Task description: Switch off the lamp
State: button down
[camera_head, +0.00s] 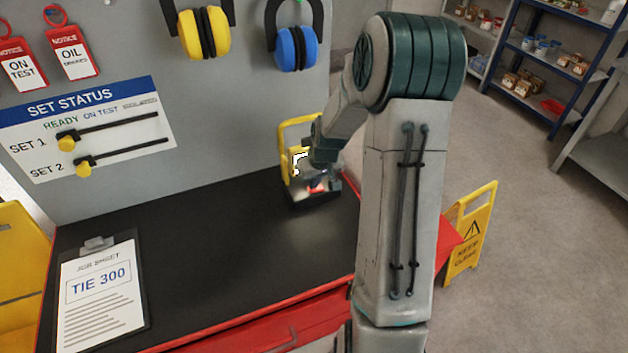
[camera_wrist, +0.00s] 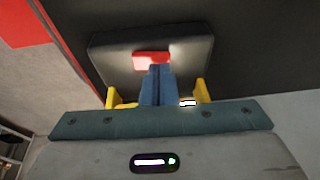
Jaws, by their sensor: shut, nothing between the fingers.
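The lamp (camera_head: 285,140) is a yellow-framed work lamp with a dark base, standing at the far right end of the black bench top. A bright white lit part shows at its left side in the head view. In the wrist view its dark base (camera_wrist: 110,55) carries a red switch (camera_wrist: 142,61), partly covered by my fingers. My gripper (camera_wrist: 157,72) is shut and empty, its blue fingertips right at the red switch. I cannot tell whether they touch it. In the head view my arm hides part of the lamp.
A clipboard (camera_head: 100,300) marked TIE 300 lies at the bench's left end. The SET STATUS board (camera_head: 90,125), two tags and ear defenders (camera_head: 204,33) are on the back panel. A yellow floor sign (camera_head: 472,235) stands right of the bench. The middle of the black bench top (camera_head: 210,240) is clear.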

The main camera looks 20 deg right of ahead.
jog(key=shift+a+f+b, duration=0.15)
jog(key=shift+f+b, duration=0.2)
jog(key=shift+b, duration=0.15)
jog(key=shift+s+r, duration=0.1)
jog(key=shift+d, duration=0.85)
jog(key=shift+r, duration=0.1)
jog(key=shift+r+p, duration=0.4)
jog(key=shift+r, duration=0.1)
jog(key=w+v, duration=0.1)
jog(key=v, duration=1.1)
jog(key=shift+d+r, duration=0.25)
jog(key=shift+r, duration=0.25)
